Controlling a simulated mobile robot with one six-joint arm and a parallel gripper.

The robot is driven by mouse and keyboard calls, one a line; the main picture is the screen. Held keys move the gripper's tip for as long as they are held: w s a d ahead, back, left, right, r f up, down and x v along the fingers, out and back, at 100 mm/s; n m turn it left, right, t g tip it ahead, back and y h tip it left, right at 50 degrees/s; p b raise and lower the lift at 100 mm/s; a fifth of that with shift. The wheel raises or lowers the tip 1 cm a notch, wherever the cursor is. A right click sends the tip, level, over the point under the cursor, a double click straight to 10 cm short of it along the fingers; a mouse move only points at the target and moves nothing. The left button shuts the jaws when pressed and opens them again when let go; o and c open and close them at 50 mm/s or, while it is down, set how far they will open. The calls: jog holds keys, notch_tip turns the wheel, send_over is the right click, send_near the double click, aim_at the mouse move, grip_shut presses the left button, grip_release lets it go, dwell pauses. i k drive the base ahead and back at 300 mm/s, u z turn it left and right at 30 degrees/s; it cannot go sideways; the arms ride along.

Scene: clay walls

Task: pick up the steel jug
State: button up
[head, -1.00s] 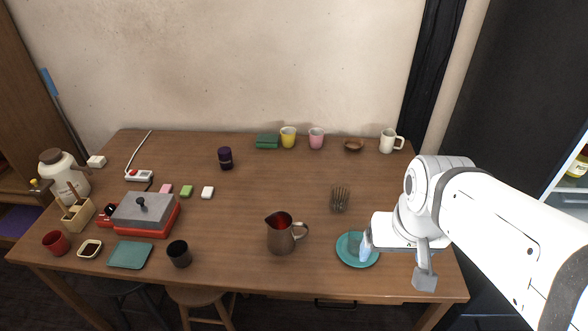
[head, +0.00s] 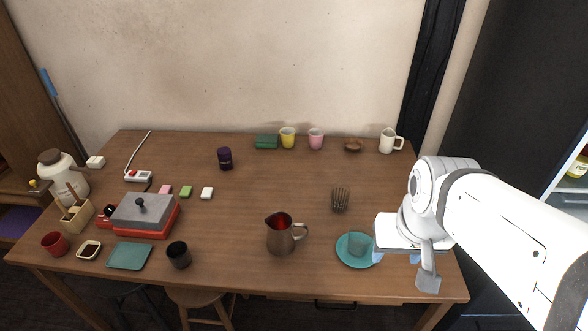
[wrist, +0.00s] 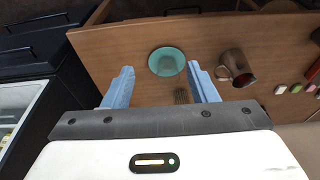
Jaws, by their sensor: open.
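The steel jug (head: 281,236) stands upright at the front middle of the table, with a reddish inside and its handle on the right. In the wrist view the jug (wrist: 238,66) is to the right, outside my jaws. My gripper (head: 396,257) is over the front right of the table, well to the right of the jug. Its blue fingers (wrist: 160,70) are open, with nothing held between them.
A teal plate (head: 344,258) with a clear glass (head: 359,245) on it lies between the jug and my gripper. A wire whisk-like thing (head: 340,199) stands behind. A black cup (head: 179,254) is left of the jug. The table's middle is clear.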

aim_at(281, 244)
jog(key=z, duration=2.85)
jog(key=k, duration=2.6)
jog(key=u, duration=0.55)
jog(key=i, duration=0.95)
jog(key=u, duration=0.05)
